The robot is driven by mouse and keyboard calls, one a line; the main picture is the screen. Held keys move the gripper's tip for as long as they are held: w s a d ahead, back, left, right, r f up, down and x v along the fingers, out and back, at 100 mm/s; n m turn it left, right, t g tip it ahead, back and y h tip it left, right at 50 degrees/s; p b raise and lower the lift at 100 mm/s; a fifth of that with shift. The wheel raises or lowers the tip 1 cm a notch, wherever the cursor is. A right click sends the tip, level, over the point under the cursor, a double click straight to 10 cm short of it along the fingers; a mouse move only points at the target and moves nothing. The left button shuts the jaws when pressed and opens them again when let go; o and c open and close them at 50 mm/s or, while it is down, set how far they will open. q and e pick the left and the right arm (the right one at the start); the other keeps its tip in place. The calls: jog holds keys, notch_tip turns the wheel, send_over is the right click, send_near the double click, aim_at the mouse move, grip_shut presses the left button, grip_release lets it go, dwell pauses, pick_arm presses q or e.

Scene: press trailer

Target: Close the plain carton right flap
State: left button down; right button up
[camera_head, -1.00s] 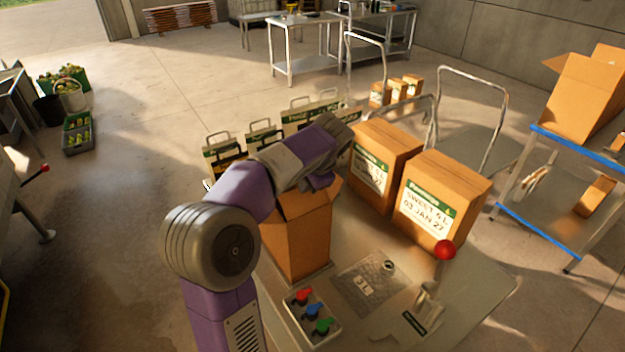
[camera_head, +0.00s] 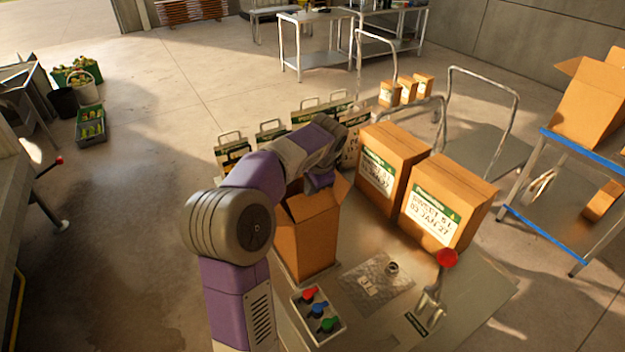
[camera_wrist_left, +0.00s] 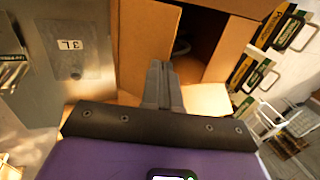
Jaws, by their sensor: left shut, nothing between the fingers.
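The plain carton (camera_head: 305,243) stands upright on the bench, brown and unlabelled, with its top open. Its right flap (camera_head: 342,188) sticks up and outward. In the left wrist view the carton's dark inside (camera_wrist_left: 200,42) shows between a flap on the left (camera_wrist_left: 148,38) and one on the right (camera_wrist_left: 232,48); another flap lies below. My left gripper (camera_head: 320,181) is over the carton's top, just left of the right flap. In the wrist view its fingers (camera_wrist_left: 160,72) are together and empty, in front of the left-hand flap; contact cannot be told. My right gripper is not in view.
Two labelled cartons (camera_head: 448,205) stand right of the plain carton. A 3L plate (camera_head: 376,284), a red-knobbed lever (camera_head: 446,259) and a button box (camera_head: 318,316) are on the bench. Bottle carriers (camera_head: 270,131) stand behind. A blue-edged shelf (camera_head: 575,150) is at right.

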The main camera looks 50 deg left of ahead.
pick_arm(q)
jog(key=p, duration=0.1)
jog(key=a+h+p, duration=0.1)
jog(key=p, duration=0.1)
jog(key=shift+w+a+f, duration=0.15)
jog(key=shift+a+f, duration=0.1)
jog(key=a+f, duration=0.1)
jog(key=f, duration=0.1)
jog(key=a+f, duration=0.1)
jog(key=f, duration=0.1)
jog(key=shift+w+a+p, duration=0.25)
jog(key=shift+a+p, duration=0.1)
dwell(0.5)
